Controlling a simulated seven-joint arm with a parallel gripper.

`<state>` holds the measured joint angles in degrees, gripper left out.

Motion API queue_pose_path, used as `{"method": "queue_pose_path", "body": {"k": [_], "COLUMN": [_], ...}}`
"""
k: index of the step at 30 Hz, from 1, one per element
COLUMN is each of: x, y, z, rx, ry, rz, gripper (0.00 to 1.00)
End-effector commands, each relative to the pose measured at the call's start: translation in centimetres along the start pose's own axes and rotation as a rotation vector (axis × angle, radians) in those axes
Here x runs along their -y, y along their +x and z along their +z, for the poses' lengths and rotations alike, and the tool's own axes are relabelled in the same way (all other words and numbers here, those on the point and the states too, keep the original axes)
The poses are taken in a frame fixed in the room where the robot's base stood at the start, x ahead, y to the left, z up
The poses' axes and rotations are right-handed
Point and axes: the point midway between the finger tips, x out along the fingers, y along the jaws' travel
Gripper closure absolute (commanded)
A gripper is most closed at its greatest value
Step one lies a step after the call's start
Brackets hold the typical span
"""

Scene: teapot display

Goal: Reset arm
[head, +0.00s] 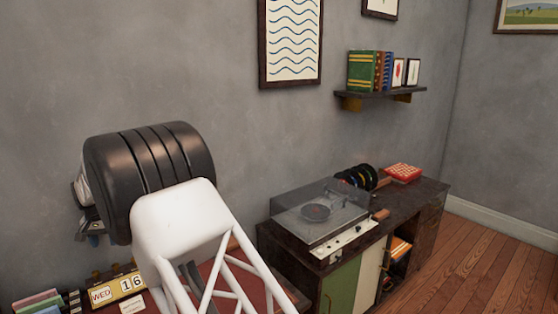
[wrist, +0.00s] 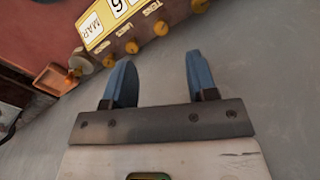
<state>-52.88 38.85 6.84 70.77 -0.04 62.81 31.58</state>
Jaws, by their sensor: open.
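My gripper (wrist: 160,83) shows in the wrist view with its two blue fingers apart and nothing between them. In the head view my arm stands at the left, and only a small part of the gripper (head: 93,240) shows below the black wrist joint. A yellow calendar (wrist: 115,22) with knobs lies beyond the fingertips in the wrist view, apart from them. In the head view the calendar (head: 118,290) sits at the lower left and reads WED 16.
A record player (head: 320,212) stands on a dark cabinet (head: 425,195) to the right, with a red box (head: 402,172) behind it. A wall shelf (head: 380,95) holds books. A small orange tray (wrist: 56,79) lies near the calendar. Wooden floor (head: 480,260) is clear at right.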

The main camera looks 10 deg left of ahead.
Motion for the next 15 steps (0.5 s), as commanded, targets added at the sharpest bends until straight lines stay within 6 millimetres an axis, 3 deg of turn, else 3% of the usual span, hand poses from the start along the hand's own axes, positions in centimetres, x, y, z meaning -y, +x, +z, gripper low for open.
{"method": "queue_pose_path", "body": {"k": [8,15], "x": [-9.7,-18.0], "y": [-5.8,-10.2], "z": [0.3,1.8], "rx": [-0.018,-0.034], "ry": [0.037,0.066], "rz": [-0.008,-0.012], "gripper": [0.47,0.47]}}
